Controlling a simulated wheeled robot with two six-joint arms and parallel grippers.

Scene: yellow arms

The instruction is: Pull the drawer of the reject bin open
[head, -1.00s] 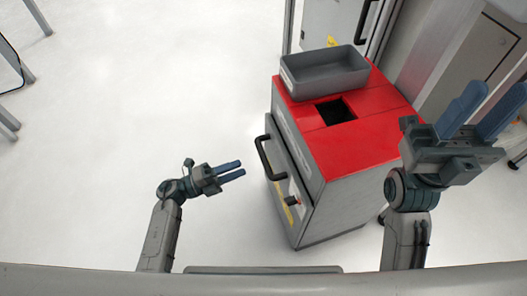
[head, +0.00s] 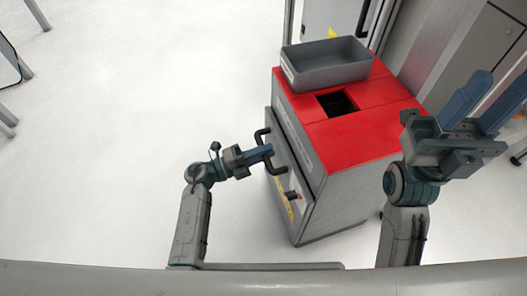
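The reject bin (head: 345,177) is a grey cabinet with a red top, right of centre. Its drawer front (head: 295,206) faces left and carries a black bar handle (head: 279,170). My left gripper (head: 266,153) is at the handle, its blue fingers overlapping the bar's middle. The fingers line up in this view, so I cannot tell whether they are open or shut, or whether they touch the bar. The drawer looks closed. My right gripper (head: 486,98) is open and empty, raised at the right in front of the bin's right side.
A grey open tray (head: 326,72) sits on the back of the bin's top, behind a dark square opening (head: 337,103). Grey cabinets (head: 469,63) stand behind at right. The floor (head: 130,130) to the left is clear.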

